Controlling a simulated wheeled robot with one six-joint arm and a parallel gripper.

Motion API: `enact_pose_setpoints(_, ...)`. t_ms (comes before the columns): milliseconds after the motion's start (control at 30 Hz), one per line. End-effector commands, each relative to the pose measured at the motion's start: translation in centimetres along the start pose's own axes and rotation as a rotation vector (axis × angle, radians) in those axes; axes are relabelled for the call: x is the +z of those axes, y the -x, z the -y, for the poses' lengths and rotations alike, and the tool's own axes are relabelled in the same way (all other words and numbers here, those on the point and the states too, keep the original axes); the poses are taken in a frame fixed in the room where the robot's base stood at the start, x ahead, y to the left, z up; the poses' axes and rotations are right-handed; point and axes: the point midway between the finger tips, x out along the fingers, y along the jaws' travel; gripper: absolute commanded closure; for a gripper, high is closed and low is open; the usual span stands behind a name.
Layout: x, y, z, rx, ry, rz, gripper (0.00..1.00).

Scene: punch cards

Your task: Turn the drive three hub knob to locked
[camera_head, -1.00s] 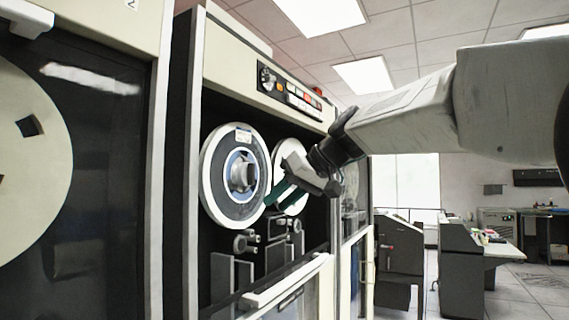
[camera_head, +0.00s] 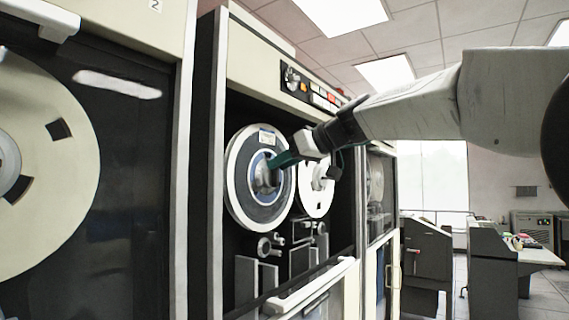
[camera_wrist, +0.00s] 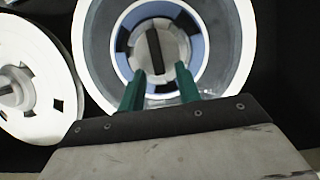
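The hub knob (camera_wrist: 154,50) is a pale round hub with a dark bar across its face, standing nearly upright in the wrist view. It sits in the blue-ringed centre of a grey and white reel (camera_wrist: 232,40). In the head view this is the left reel (camera_head: 238,190) of the middle tape drive, with the hub (camera_head: 263,174) partly behind my fingers. My gripper (camera_wrist: 159,70) is open, its green fingers apart at the lower part of the hub, one on each side of the bar's line. Contact cannot be told. It also shows in the head view (camera_head: 277,163).
A second white reel (camera_head: 317,186) is close right of my gripper. The drive's frame (camera_head: 209,170) and control panel (camera_head: 310,88) surround the recess. A cabinet marked 2 (camera_head: 120,35) stands at left. Grey consoles (camera_head: 427,250) stand farther right, with open floor.

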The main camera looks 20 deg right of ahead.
Motion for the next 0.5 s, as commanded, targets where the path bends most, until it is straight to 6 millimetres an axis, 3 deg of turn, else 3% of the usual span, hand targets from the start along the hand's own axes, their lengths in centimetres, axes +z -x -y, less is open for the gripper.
enact_pose_setpoints(233, 0.01, -0.14, -0.04, 0.001, 0.000, 0.000, 0.66)
enact_pose_setpoints(267, 0.01, -0.13, -0.05, 0.001, 0.000, 0.000, 0.69)
enact_pose_setpoints(367, 0.02, -0.12, -0.06, 0.002, 0.000, 0.000, 0.97)
enact_pose_setpoints(500, 0.04, -0.12, -0.07, 0.002, 0.000, 0.000, 1.00)
